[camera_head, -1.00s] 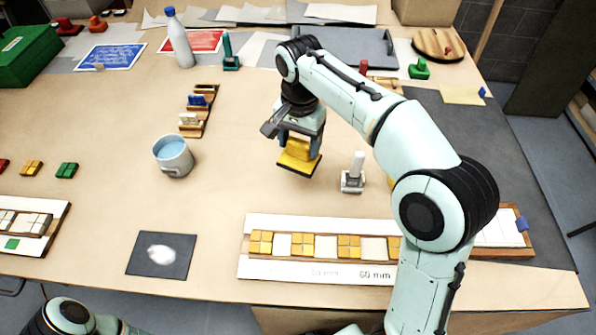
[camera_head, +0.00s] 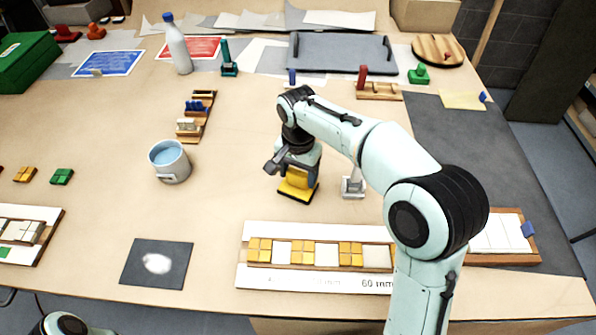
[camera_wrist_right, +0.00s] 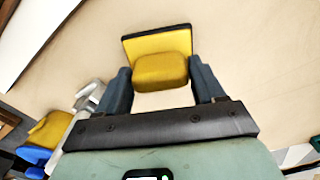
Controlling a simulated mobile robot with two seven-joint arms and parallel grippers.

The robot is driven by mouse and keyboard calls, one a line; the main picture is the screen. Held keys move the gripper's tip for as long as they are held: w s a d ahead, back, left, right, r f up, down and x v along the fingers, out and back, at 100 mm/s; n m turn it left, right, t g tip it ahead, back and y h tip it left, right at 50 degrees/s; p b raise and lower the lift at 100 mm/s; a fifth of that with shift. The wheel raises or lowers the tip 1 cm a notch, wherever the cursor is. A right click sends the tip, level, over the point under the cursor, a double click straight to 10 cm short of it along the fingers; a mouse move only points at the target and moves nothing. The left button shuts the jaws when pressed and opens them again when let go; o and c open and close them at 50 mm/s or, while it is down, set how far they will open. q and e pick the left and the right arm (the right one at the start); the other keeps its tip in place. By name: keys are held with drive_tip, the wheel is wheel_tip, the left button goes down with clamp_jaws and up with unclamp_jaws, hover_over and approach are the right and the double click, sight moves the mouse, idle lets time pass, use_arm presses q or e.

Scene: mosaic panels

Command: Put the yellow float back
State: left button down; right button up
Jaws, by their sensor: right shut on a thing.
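The yellow float (camera_head: 298,189) has a flat yellow plate with a dark edge and a thick yellow grip. My right gripper (camera_head: 299,172) is shut on its grip, and the plate hangs below the fingers, low over the middle of the table. I cannot tell whether the plate touches the tabletop. In the right wrist view the float (camera_wrist_right: 158,68) sits between the two fingers of my right gripper (camera_wrist_right: 162,88). My left gripper is out of view; only a bit of my left arm shows at the bottom left.
A grey-white stand (camera_head: 353,187) is close to the right of the float. A mosaic panel (camera_head: 262,277) lies in front. A blue-filled bucket (camera_head: 170,161) and a wooden rack (camera_head: 196,117) stand left. Another rack (camera_head: 380,91) with a red piece is behind. Bare table surrounds the float's left.

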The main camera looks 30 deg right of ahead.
sight(298, 173)
drive_tip(key=shift+f, duration=0.2)
drive_tip(key=o, duration=0.9)
drive_tip(key=shift+o, duration=0.2)
wheel_tip(298, 173, up, 12)
drive_tip(key=p, duration=0.2)
drive_tip(key=shift+r+p, duration=0.25)
drive_tip(key=shift+p, duration=0.05)
